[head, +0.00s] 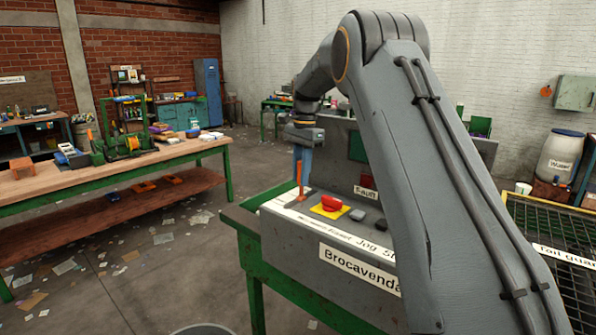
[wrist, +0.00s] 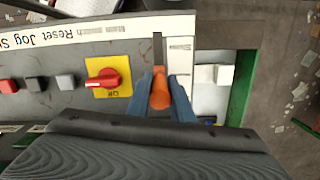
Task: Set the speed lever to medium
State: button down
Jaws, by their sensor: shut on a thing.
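The speed lever (head: 299,172) has an orange handle and stands at the left end of the grey control panel (head: 285,225). In the wrist view its orange knob (wrist: 160,92) sits between the two blue fingers of my gripper (wrist: 163,88), which is shut on it. A dark slot runs from the lever along a white scale strip. The scale's markings are too small to read, so I cannot tell the setting. In the head view my gripper (head: 302,160) reaches down onto the lever from above.
A red rotary switch (head: 331,203) on a yellow plate sits right beside the lever, with grey and black buttons (head: 366,219) further along. A wooden workbench (head: 180,155) stands at the left. A mesh guard (head: 555,240) is at the right.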

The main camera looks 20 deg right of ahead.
jog(key=c, duration=1.6)
grip_release()
jog(key=shift+o, duration=0.2)
jog(key=shift+r, duration=0.1)
jog(key=r, duration=0.2)
jog(key=r+b, duration=0.1)
jog(key=r, duration=0.2)
jog(key=r+b, duration=0.1)
jog(key=r, duration=0.1)
jog(key=shift+w+d+r, duration=0.2)
jog(key=shift+d+r, duration=0.05)
jog(key=shift+d, duration=0.05)
jog(key=shift+r, duration=0.15)
